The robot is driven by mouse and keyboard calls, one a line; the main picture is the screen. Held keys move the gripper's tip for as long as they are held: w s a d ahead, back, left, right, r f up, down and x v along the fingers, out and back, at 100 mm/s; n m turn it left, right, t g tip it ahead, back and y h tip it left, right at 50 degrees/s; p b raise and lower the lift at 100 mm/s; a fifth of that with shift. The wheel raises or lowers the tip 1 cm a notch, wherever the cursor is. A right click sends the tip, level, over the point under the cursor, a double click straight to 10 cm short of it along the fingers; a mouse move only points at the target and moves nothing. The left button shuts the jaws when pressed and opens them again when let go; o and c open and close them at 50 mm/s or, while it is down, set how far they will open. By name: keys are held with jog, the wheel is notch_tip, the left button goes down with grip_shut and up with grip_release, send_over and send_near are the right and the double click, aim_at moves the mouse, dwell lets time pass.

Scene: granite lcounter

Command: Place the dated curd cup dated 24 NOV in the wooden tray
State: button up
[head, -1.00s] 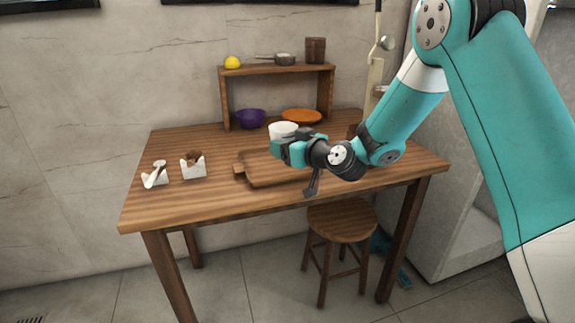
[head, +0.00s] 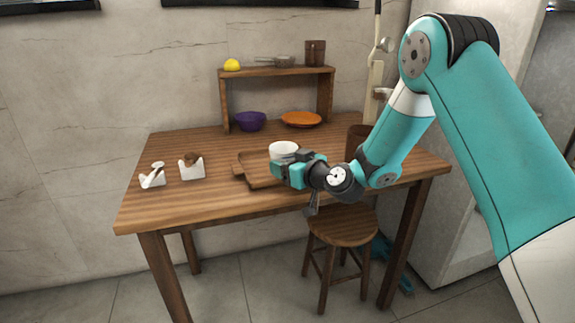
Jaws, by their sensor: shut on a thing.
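A white cup (head: 284,151) is at the end of my gripper (head: 282,166), which is shut on it. The cup is upright, over or in the wooden tray (head: 240,168); I cannot tell whether it touches the tray. My gripper hides much of the tray's right part and the cup's lower part. No date can be read on the cup from here.
White holders (head: 192,168) stand on the left of the wooden table (head: 190,205). A purple bowl (head: 250,121) and an orange plate (head: 301,119) are by the small shelf (head: 277,71). A brown container (head: 357,137) stands right of my gripper. A stool (head: 342,225) is below.

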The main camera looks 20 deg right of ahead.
jog(key=shift+f, duration=0.15)
jog(key=o, duration=1)
